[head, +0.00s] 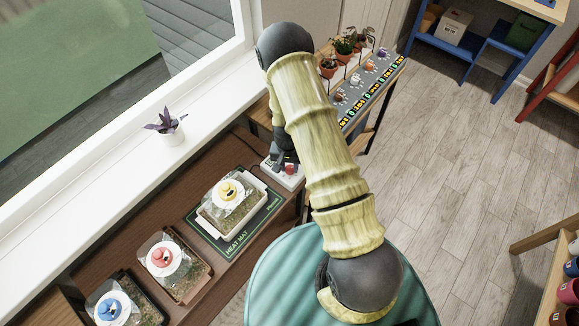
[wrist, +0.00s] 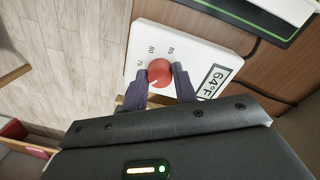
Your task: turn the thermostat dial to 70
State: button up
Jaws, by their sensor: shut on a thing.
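The thermostat is a white box with a red dial (wrist: 159,72) and a small display that reads 64°F (wrist: 215,82) in the wrist view. Printed numbers around the dial include 75, 80 and 85; a white mark shows on the dial's lower side. My gripper (wrist: 160,80) is shut on the dial, one dark finger on each side. In the head view the white thermostat (head: 291,178) lies on the brown bench beside the heat mat, with my gripper (head: 286,165) over it. My arm and fingers hide part of the box and its scale.
A green heat mat (head: 236,246) with a yellow-vented propagator (head: 231,205) lies left of the thermostat. Red-vented (head: 165,258) and blue-vented (head: 110,309) propagators stand further left. A potted purple plant (head: 168,128) stands on the sill. Small potted plants (head: 345,45) stand behind.

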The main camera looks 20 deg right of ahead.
aim_at(288, 168)
dwell(0.4)
jog(key=o, duration=1)
jog(key=r, duration=0.5)
jog(key=r+b, duration=0.1)
jog(key=r, duration=0.5)
jog(key=r+b, duration=0.1)
jog(key=r, duration=0.5)
jog(key=shift+w+a+r, duration=0.2)
jog(key=shift+a+r, duration=0.05)
jog(key=shift+a, duration=0.05)
jog(key=s+r+n+t, duration=0.1)
jog(key=s+r, duration=0.3)
jog(key=s, duration=0.1)
jog(key=s+r+n+t, duration=0.1)
jog(key=s+r+n, duration=0.1)
jog(key=s, duration=0.3)
jog(key=s+d+r+n, duration=0.1)
jog(key=s+r, duration=0.4)
jog(key=shift+r+n+t, duration=0.3)
jog(key=shift+n+t, duration=0.1)
